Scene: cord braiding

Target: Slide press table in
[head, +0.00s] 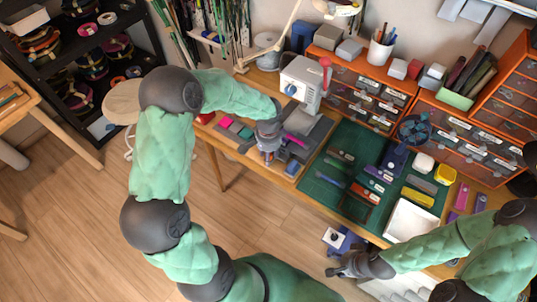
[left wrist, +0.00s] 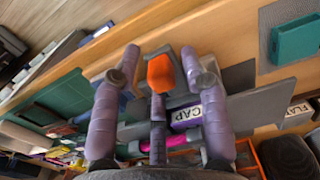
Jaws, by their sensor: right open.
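The white press (head: 301,84) with a red lever stands at the back of the bench. A flat grey plate (head: 318,131), seemingly its table, lies at its foot and also shows in the left wrist view (left wrist: 262,100). My left gripper (head: 268,157) is in front of the press, over the bench's front edge. My right gripper (head: 336,268) is open and empty in front of the bench.
A green cutting mat (head: 341,141) with several tools lies right of the press. Orange drawer units (head: 350,85) line the back. A white tray (head: 411,220) sits near the front edge. A purple piece labelled CAP (left wrist: 187,114) lies close to my left fingers.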

